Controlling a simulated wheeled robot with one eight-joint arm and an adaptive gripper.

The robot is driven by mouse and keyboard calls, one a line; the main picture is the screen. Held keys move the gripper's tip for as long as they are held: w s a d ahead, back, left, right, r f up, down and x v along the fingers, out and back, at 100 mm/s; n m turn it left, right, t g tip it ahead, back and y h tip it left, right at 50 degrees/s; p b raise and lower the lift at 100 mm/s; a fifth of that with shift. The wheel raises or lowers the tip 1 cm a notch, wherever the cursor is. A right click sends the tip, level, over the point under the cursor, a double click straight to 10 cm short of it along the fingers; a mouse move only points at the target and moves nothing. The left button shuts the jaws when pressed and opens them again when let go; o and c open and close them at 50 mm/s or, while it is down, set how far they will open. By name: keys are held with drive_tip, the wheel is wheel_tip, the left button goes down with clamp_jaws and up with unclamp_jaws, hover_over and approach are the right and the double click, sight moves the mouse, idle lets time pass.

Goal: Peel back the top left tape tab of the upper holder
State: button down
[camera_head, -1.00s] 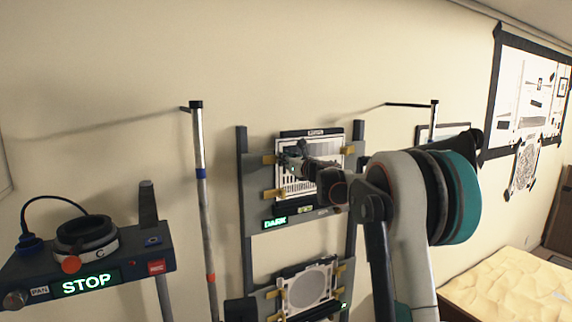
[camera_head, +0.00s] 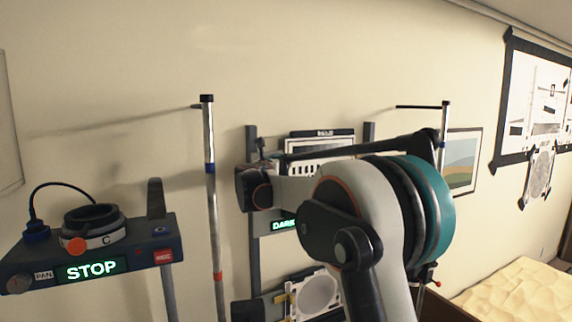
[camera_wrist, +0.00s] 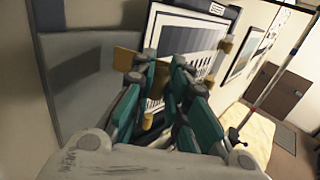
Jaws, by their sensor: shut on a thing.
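The upper holder (camera_head: 320,133) is on the dark rack against the wall, with a striped chart in it. My arm covers most of it in the head view. In the wrist view its chart (camera_wrist: 186,45) lies behind my fingers. The yellow top left tape tab (camera_wrist: 126,62) sticks out beside my left fingertip. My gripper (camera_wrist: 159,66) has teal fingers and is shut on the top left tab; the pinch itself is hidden.
A lower holder (camera_head: 317,292) with a round pattern is below. A striped pole (camera_head: 211,200) stands left of the rack and another (camera_head: 444,125) to its right. A control box (camera_head: 90,255) reading STOP is at the left. A crumpled tan surface (camera_head: 518,290) is at the lower right.

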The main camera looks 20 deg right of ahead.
drive_tip(key=shift+a+m+g+h, duration=0.5)
drive_tip(key=shift+g+h, duration=0.1)
drive_tip(key=shift+g, duration=0.1)
drive_tip(key=shift+r, duration=0.1)
drive_tip(key=c, duration=1.6)
unclamp_jaws()
drive_tip(key=shift+w, duration=0.1)
drive_tip(key=shift+o, duration=0.2)
drive_tip(key=v, duration=1.2)
